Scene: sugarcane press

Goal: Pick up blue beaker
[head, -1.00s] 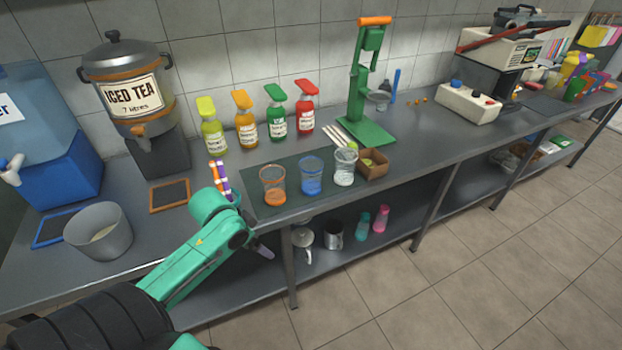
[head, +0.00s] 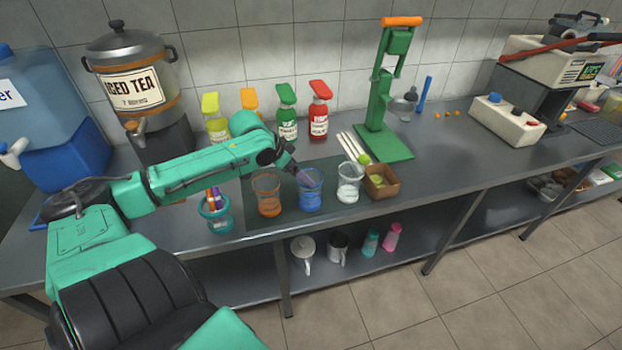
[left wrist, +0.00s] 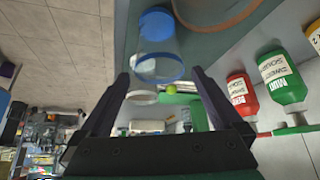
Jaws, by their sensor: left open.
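The blue beaker (head: 311,201), clear with blue contents, stands upright on a dark mat (head: 333,205) near the counter's front edge. My left gripper (head: 306,178) is at its top, reaching in from the left. In the left wrist view the gripper (left wrist: 161,72) is open, and the beaker (left wrist: 158,50) shows between and just beyond the fingertips. I cannot tell whether they touch it. My right gripper is not in view.
An orange beaker (head: 267,197) stands close on the left, under my left arm. A clear beaker (head: 349,188) and a brown box (head: 384,190) stand on the right. Bottles (head: 287,125) and a green press (head: 383,140) stand behind. A teal cup (head: 216,222) is at left.

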